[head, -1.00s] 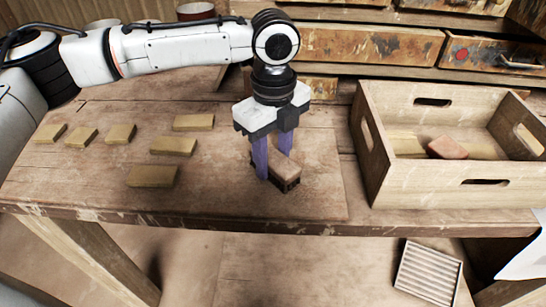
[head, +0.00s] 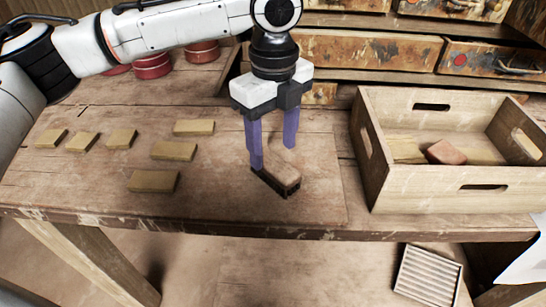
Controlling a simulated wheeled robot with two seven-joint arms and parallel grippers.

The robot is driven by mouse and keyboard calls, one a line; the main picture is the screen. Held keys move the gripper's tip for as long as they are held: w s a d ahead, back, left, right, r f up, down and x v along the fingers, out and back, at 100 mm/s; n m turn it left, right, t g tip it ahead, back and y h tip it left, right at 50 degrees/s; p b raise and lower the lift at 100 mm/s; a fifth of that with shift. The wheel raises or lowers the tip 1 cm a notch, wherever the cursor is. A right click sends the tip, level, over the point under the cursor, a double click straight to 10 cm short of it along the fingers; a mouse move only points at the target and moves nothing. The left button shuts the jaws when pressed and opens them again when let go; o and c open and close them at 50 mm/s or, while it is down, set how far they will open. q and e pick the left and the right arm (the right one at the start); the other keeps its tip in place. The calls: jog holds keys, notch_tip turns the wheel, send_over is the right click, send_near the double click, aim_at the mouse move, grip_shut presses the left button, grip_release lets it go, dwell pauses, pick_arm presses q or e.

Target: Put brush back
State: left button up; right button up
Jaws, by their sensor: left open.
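A small wooden brush (head: 279,178) with dark bristles lies bristles down on the workbench, right of the middle of the bare wood. My left gripper (head: 271,155) points down just above and behind the brush. Its two purple fingers are spread apart with nothing between them. The left fingertip is close to the brush's far left end; I cannot tell whether it touches. My right gripper is not in view.
The workbench (head: 110,185) carries several yellowish tiles (head: 173,150) on the left. A wooden crate (head: 430,195) at the right holds a reddish block (head: 446,152). Red round containers (head: 152,66) stand behind. Drawers (head: 375,50) line the back. A ridged tray (head: 428,275) lies below.

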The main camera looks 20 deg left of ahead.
aim_at(273, 162)
pick_arm(q)
notch_tip(273, 162, up, 7)
jog(key=shift+f, duration=0.15)
dwell(1.4)
